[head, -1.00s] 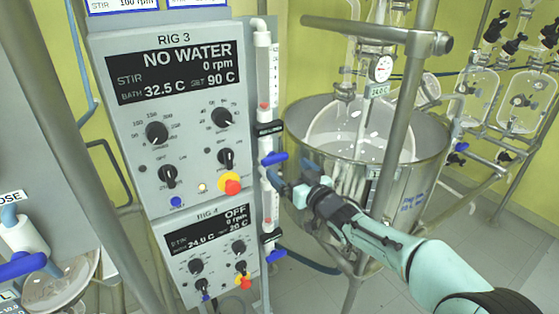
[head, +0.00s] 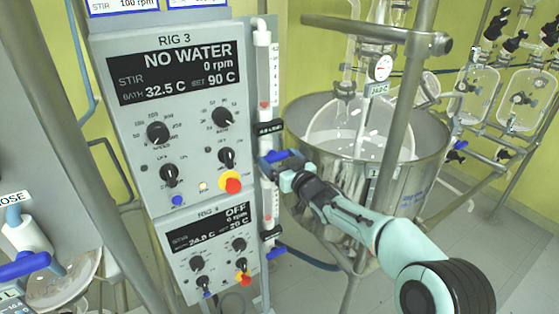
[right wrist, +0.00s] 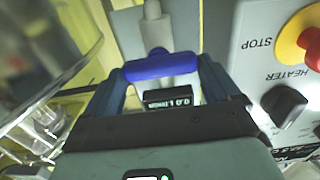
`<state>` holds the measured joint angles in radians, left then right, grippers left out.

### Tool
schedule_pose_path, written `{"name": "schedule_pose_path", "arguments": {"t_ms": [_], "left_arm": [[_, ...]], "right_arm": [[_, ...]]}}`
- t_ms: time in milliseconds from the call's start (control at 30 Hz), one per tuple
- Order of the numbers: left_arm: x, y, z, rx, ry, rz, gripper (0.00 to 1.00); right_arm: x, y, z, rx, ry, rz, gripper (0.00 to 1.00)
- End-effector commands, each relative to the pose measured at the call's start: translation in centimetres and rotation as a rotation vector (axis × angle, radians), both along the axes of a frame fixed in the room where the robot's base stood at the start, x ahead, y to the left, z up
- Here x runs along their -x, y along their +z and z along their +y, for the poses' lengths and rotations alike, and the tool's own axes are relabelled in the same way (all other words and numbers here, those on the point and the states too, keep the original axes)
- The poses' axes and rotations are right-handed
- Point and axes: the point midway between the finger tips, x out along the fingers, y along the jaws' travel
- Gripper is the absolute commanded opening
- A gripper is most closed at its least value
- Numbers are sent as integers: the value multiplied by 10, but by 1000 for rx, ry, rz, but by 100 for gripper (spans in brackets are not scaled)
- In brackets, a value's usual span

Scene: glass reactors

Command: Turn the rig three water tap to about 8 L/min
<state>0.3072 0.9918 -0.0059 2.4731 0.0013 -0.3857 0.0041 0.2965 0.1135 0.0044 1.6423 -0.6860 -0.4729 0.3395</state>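The rig three water tap has a blue handle (head: 277,156) on the upright pipe right of the Rig 3 panel. In the right wrist view the blue handle (right wrist: 160,67) lies crosswise. My right gripper (head: 284,172) is at this tap. Its fingers (right wrist: 160,70) are wide apart, one at each end of the handle; I cannot tell if they touch it. The small black readout (right wrist: 168,98) beside the tap appears to show 0.0 L/min. The Rig 3 display (head: 175,72) reads NO WATER and 0 rpm. My left gripper is not in view.
The Rig 4 panel (head: 208,238) and a lower blue tap (head: 276,254) are below. A steel bath (head: 420,165) with a glass vessel stands close right of my gripper, behind a metal post (head: 403,110). A red-and-yellow stop button (right wrist: 302,38) is near the wrist.

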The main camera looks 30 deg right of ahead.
Motion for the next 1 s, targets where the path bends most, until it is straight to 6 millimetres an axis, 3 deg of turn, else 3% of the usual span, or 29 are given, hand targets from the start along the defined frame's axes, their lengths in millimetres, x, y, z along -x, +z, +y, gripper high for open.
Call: {"name": "schedule_pose_path", "arguments": {"t_ms": [367, 567, 1000], "left_arm": [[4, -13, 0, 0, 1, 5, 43], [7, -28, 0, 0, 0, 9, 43], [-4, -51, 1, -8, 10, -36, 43]], "right_arm": [[0, -2, 1, 112, 1, 6, 59], [0, -3, 2, 271, 1, 16, 59], [0, -4, 4, 689, 1, 40, 59]]}}
